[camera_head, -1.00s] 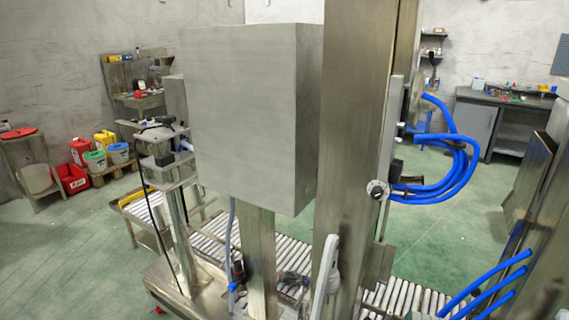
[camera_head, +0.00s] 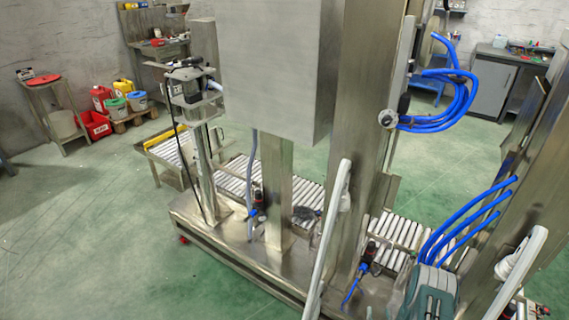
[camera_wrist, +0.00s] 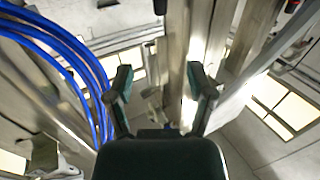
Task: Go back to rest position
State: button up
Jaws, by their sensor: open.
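My gripper (camera_wrist: 160,76) shows in the wrist view with its two dark green fingers spread apart. Nothing is between them. Behind the fingers are metal posts of the machine, with blue hoses (camera_wrist: 68,55) to the left; I cannot tell how far away they are. In the head view a dark green part (camera_head: 430,294), which looks like my gripper or wrist, is at the lower right in front of the machine base. Its fingers cannot be made out there.
A steel machine with a large grey box (camera_head: 275,75), upright posts and a roller conveyor (camera_head: 300,190) stands close in front. Blue hoses (camera_head: 465,228) hang at the right. A table (camera_head: 55,85) and red bin (camera_head: 95,125) stand back left. Green floor (camera_head: 90,215) at left is clear.

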jog(key=w+r+n+g, duration=0.1)
jog(key=w+r, duration=0.5)
jog(key=r, duration=0.2)
jog(key=w+r+n+g, duration=0.1)
jog(key=w+r+g, duration=0.1)
jog(key=w+r, duration=0.45)
jog(key=s+a+r+g, duration=0.1)
jog(key=a+r+g, duration=0.1)
jog(key=r, duration=0.8)
jog(key=s+a+r+g, duration=0.1)
jog(key=s+a+r, duration=0.1)
jog(key=r, duration=0.8)
jog(key=s+a+r+g+y, duration=0.1)
jog(key=s+a+r+g, duration=0.15)
jog(key=s+r, duration=0.4)
jog(key=s+a+r+g, duration=0.1)
jog(key=s+a+r, duration=0.3)
jog(key=s+r, duration=0.25)
jog(key=s+a+r+g, duration=0.1)
jog(key=s+a, duration=0.1)
jog(key=s, duration=0.8)
jog(key=s+a+r+g+y, duration=0.1)
jog(key=s+a, duration=0.2)
jog(key=s, duration=0.7)
jog(key=shift+r+m+g, duration=0.3)
jog(key=shift+r+g, duration=0.05)
jog(key=shift+r, duration=0.05)
